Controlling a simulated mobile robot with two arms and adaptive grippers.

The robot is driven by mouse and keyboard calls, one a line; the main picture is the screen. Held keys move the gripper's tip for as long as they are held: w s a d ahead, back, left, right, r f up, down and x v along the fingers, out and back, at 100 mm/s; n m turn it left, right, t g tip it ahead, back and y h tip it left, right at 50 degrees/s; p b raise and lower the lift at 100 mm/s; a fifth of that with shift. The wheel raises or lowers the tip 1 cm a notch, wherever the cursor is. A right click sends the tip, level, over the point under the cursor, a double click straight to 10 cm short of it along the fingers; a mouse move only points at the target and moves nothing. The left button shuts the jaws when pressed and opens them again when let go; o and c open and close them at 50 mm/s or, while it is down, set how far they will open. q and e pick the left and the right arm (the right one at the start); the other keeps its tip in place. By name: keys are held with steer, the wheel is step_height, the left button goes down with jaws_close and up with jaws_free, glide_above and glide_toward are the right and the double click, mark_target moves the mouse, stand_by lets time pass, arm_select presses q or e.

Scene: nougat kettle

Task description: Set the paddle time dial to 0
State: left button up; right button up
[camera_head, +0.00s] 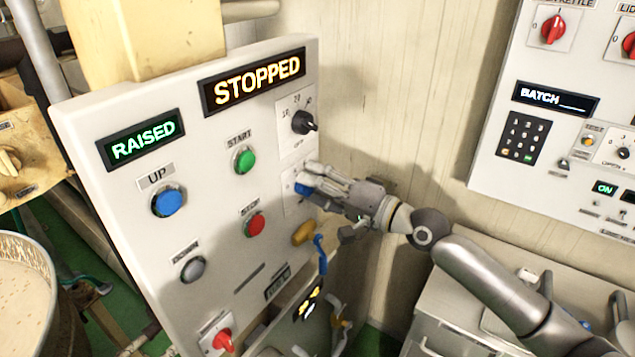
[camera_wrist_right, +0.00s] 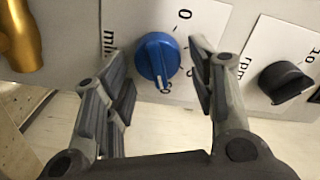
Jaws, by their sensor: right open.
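A blue dial (camera_wrist_right: 158,57) on a white plate marked "min" shows in the right wrist view; I take it as the paddle time dial. A 0 is printed at its upper right. A pale mark sits at the dial's lower edge, away from the 0. In the head view only a bit of the blue dial (camera_head: 302,189) shows; my gripper covers most of it. My right gripper (camera_wrist_right: 162,72) is open, with a finger on either side of the dial; I cannot tell whether they touch it. In the head view my right gripper (camera_head: 312,182) is at the panel's right edge. My left gripper is not in view.
A black rpm dial (camera_wrist_right: 286,83) sits beside the blue one. A yellow handle (camera_wrist_right: 20,35) is on the other side. The control panel (camera_head: 215,155) has a green START button (camera_head: 244,160), a red STOP button (camera_head: 254,225) and a display reading STOPPED (camera_head: 252,81).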

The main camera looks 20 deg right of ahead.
steer(key=c, duration=0.9)
